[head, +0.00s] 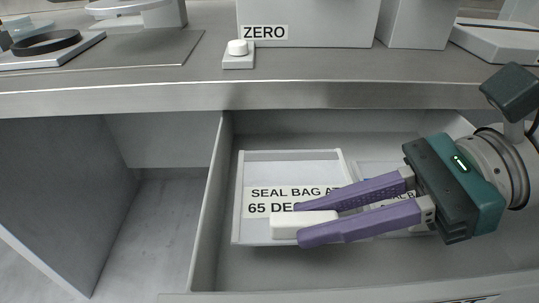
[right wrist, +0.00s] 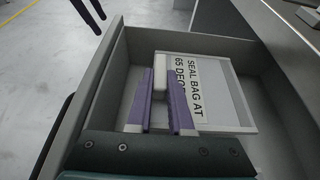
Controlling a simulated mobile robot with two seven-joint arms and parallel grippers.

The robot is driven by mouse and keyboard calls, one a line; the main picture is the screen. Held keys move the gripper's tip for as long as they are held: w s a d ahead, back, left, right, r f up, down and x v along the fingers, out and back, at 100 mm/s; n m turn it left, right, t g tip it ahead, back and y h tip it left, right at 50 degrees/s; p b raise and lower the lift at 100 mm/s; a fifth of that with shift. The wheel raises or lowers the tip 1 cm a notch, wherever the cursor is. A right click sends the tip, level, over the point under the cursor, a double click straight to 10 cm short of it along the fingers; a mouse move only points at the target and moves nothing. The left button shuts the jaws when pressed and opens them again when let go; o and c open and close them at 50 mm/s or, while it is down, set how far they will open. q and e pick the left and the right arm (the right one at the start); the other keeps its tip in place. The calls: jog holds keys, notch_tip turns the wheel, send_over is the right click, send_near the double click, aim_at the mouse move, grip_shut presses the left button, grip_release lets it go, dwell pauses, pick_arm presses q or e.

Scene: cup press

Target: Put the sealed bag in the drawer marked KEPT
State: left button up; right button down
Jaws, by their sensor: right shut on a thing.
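My right gripper (head: 305,223) has purple fingers and is shut on a small white block-like thing (head: 287,230). It holds the thing low inside an open grey drawer (head: 213,200), over a shallow white tray (head: 342,157). The tray carries a printed label, "SEAL BAG AT 65 DEG", partly covered by the fingers. In the right wrist view the white thing (right wrist: 160,68) shows at the fingertips. I cannot tell whether it is the sealed bag or whether it touches the tray. The drawer's front marking is cut off at the bottom edge. Two dark and purple finger-like shapes (right wrist: 90,12) may be my left gripper.
A grey counter (head: 150,97) overhangs the drawer's back. On it stand a white box labelled ZERO (head: 310,20), a white knob or button (head: 238,48) and a plate with a dark ring (head: 46,43). A second label, mostly hidden, lies right of the tray. The drawer floor's front is bare.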

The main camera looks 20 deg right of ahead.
aim_at(318, 260)
notch_tip(318, 260, down, 5)
jog(key=shift+r+b, duration=0.1)
jog(key=shift+b, duration=1.05)
jog(key=shift+r, duration=0.1)
jog(key=shift+f, duration=0.2)
jog(key=c, duration=0.8)
grip_release()
jog(key=shift+r, duration=0.2)
jog(key=shift+s+d+r, duration=0.1)
jog(key=shift+d+r, duration=0.05)
jog(key=shift+d, duration=0.15)
jog(key=p+v, duration=0.1)
jog(key=v, duration=0.6)
jog(key=shift+p, duration=0.35)
